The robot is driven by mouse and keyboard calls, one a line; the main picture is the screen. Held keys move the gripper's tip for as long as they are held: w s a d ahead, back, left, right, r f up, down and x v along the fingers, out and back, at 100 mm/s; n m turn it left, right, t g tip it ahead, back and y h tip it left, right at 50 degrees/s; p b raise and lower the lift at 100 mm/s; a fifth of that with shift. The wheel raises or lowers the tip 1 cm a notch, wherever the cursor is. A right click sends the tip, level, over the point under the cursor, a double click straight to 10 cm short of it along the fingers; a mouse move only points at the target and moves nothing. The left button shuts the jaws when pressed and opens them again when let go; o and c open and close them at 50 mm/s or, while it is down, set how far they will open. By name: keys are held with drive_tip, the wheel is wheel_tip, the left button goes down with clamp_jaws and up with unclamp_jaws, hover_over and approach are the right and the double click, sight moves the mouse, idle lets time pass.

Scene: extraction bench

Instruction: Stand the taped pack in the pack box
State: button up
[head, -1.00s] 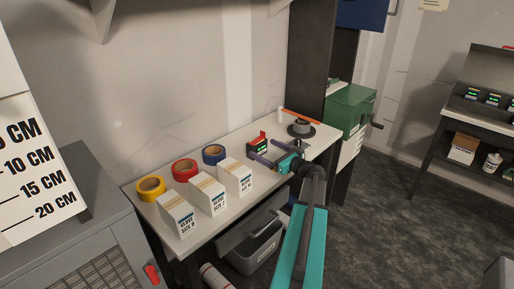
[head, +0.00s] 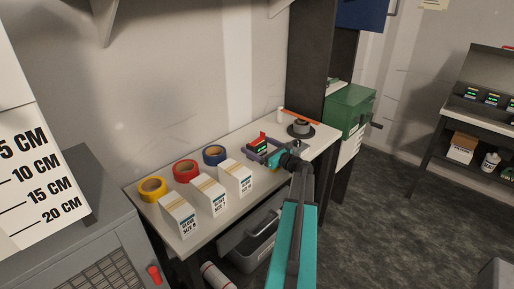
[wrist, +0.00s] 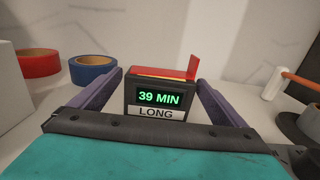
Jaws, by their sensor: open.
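A small dark pack (head: 260,144) stands upright on the workbench. In the wrist view the pack (wrist: 158,100) shows a green "39 MIN" display, a "LONG" label and red on its top, with a red flap raised at the right. I cannot tell whether the red is tape. My gripper (wrist: 160,84) is open, with one purple finger on each side of the pack and gaps visible between. Its teal body (head: 277,157) shows in the head view. Similar packs (head: 492,98) with lit displays stand on the right-hand bench; I cannot tell which container there is the pack box.
Yellow (head: 152,189), red (head: 186,171) and blue (head: 214,156) tape rolls and several white glove boxes (head: 212,196) stand left of the pack. A dark round stand (head: 301,130) and a green box (head: 351,109) are to its right. Open floor separates the benches.

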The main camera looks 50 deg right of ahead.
drive_tip(key=shift+w, duration=0.25)
idle(0.3)
drive_tip(key=c, duration=1.8)
drive_tip(key=shift+r, duration=0.1)
drive_tip(key=shift+r, duration=0.15)
drive_tip(key=shift+r+b, duration=1.15)
drive_tip(key=shift+r, duration=3.65)
